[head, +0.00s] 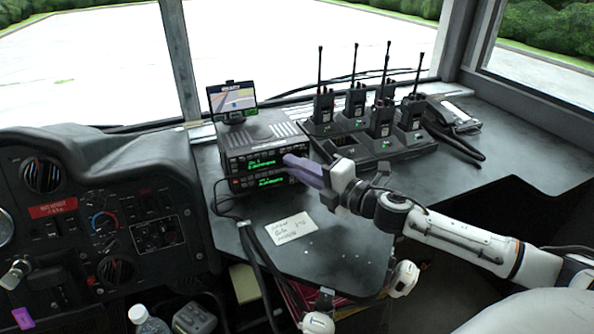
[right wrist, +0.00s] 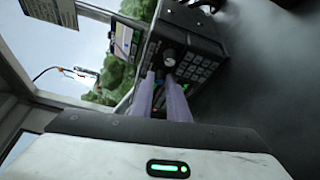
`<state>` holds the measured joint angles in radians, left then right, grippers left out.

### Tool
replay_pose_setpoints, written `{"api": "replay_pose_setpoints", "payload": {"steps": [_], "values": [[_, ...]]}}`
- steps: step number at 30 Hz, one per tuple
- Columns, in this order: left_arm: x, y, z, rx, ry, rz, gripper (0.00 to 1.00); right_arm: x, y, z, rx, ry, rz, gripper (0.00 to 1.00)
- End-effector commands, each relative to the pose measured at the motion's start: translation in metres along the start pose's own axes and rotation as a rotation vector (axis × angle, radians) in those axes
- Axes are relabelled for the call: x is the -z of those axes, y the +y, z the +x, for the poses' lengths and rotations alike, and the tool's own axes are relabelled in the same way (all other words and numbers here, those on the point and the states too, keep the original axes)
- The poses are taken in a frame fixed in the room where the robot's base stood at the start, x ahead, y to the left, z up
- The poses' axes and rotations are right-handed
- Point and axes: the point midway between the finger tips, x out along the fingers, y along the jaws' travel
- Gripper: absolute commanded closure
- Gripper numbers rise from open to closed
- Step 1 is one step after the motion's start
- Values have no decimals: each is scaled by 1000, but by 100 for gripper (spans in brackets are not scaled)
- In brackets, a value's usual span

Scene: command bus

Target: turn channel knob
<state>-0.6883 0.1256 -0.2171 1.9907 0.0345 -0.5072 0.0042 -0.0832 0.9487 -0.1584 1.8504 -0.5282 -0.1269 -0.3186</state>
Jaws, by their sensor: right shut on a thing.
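Two black radio units with green displays are stacked on the dark counter; the upper radio (head: 262,146) sits above the lower radio (head: 262,183). My right gripper (head: 292,161) reaches in from the right, its lavender fingers at the right end of the upper radio's front. In the right wrist view the fingers close around a dark round channel knob (right wrist: 170,57) beside the keypad (right wrist: 196,66). The gripper is shut on it. In the head view the fingers hide the knob. The knob's pointer or setting cannot be read. My left gripper is not in view.
A small navigation screen (head: 232,97) stands behind the radios. Several handheld radios stand in a charger (head: 385,150) to the right, close to my right gripper. A handwritten note (head: 291,228) and black cables lie in front. The dashboard (head: 90,215) is at left.

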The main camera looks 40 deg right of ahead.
Motion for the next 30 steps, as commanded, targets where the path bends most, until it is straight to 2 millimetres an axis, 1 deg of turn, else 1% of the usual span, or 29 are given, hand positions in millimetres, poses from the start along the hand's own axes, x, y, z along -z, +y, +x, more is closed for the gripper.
{"api": "replay_pose_setpoints", "payload": {"steps": [3, 4, 6, 7, 16, 19, 23, 30], "values": [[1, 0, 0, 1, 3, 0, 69, 1, 0, 0, 0, 2, -1, 100], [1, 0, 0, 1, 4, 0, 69, 1, 0, 0, 0, 2, -1, 81], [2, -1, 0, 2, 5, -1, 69, 1, 0, 0, 0, 2, -2, 69], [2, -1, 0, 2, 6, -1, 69, 0, 0, 0, 0, 2, -2, 67], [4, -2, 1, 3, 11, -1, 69, 0, 0, -1, 1, 1, -2, 67], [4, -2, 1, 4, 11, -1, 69, 1, -1, -5, 2, 2, -1, 67], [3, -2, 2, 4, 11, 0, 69, 1, -2, -17, 4, 2, -1, 67], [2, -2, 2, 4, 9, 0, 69, 1, -2, -50, 4, 2, 0, 67]]}}
